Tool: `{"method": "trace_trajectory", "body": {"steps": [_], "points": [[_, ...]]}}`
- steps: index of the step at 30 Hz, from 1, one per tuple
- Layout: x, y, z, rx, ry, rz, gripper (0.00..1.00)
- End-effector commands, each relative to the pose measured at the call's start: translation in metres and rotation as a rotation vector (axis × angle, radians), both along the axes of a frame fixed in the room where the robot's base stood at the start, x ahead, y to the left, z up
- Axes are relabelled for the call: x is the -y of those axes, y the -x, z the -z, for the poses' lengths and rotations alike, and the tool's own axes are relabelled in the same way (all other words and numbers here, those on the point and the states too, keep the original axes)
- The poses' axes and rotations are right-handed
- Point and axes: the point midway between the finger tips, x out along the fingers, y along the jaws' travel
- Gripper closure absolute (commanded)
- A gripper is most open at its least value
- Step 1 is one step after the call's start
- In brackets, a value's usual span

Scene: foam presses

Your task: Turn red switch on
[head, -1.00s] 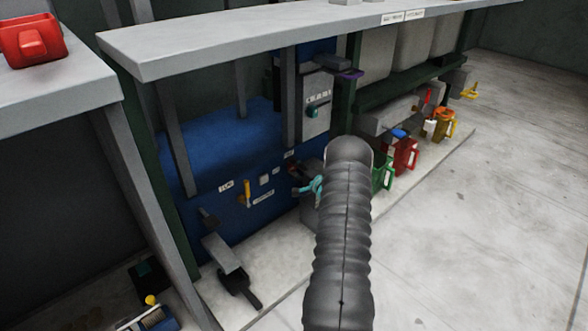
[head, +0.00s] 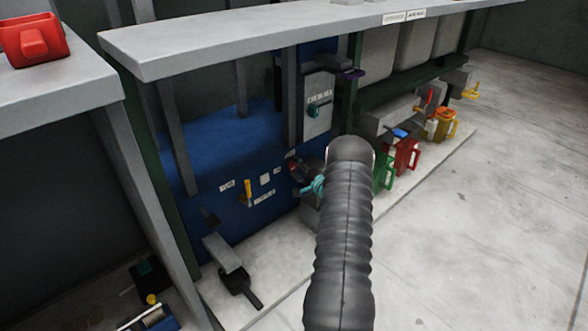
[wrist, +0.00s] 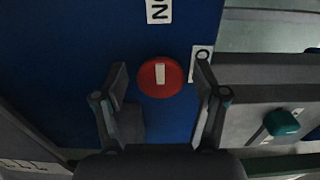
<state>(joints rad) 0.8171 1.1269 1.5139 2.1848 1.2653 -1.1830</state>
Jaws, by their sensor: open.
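The red switch (wrist: 160,77) shows in the wrist view as a round red knob with a white bar, on a blue panel (wrist: 60,45). The bar stands upright in that picture. My gripper (wrist: 160,82) is open, with one finger to each side of the red switch; I cannot tell whether either touches it. White labels lie above and to the right of the switch, one reading "NO" or "ON" (wrist: 159,10). In the head view my arm hides most of the gripper, and the blue panel (head: 222,222) shows left of the arm.
A yellow lever (head: 246,192) sits on the panel. A grey box with a teal knob (head: 313,111) stands above; its teal knob also shows in the wrist view (wrist: 281,122). Green (head: 384,172) and red (head: 407,156) jugs stand right of my arm. A grey shelf (head: 260,42) overhangs.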

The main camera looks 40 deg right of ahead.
Motion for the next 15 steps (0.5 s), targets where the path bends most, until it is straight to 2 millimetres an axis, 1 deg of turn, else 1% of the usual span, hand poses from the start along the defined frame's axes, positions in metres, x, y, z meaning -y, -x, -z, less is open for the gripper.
{"method": "trace_trajectory", "body": {"steps": [5, 15], "points": [[0.002, 0.018, 0.0, -0.002, 0.0, 0.001, 0.29], [0.006, 0.083, 0.0, -0.001, -0.002, 0.0, 0.29]]}}
